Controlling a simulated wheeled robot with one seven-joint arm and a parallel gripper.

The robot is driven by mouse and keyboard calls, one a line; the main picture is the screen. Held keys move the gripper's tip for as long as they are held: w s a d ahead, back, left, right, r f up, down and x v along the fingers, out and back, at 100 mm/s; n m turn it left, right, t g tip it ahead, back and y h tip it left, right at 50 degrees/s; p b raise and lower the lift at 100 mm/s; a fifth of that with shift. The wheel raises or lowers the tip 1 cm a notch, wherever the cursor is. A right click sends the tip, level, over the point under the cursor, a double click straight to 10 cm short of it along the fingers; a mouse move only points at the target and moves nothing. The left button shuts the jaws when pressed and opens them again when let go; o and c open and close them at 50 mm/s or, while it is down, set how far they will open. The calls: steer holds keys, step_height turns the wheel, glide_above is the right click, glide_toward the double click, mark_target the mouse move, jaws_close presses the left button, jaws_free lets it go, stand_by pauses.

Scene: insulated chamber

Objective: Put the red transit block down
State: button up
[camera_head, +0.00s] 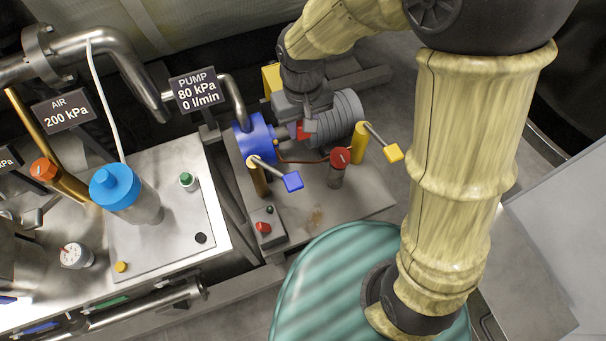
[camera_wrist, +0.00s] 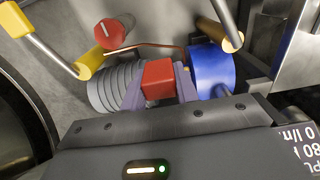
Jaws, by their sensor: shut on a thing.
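The red transit block (camera_wrist: 158,80) sits between the two fingers of my gripper (camera_wrist: 160,90) in the wrist view. My gripper is shut on it. In the head view a small part of the red block (camera_head: 302,130) shows below my gripper (camera_head: 306,122). It appears between the blue pump housing (camera_head: 252,138) and the grey ribbed motor (camera_head: 338,118). Whether the block touches the pump parts or hangs above them, I cannot tell. My wrist hides much of the block in the head view.
A yellow-handled lever (camera_head: 393,152) and a blue-handled lever (camera_head: 291,181) stick up beside the pump. A red-topped knob (camera_head: 340,158) stands on the metal base plate (camera_head: 345,205). A PUMP sign (camera_head: 196,89) stands to the left. A teal ribbed drum (camera_head: 330,275) is in front.

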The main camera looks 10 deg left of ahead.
steer(key=b, duration=0.3)
glide_above(303, 179)
step_height(303, 179, down, 19)
steer(key=shift+s+r, duration=0.1)
steer(key=shift+f+b, duration=0.45)
steer(key=shift+f, duration=1.65)
steer(key=shift+f, duration=0.1)
steer(key=o, duration=1)
step_height(303, 179, up, 12)
steer(key=shift+r+p, duration=0.15)
steer(key=shift+p, duration=0.95)
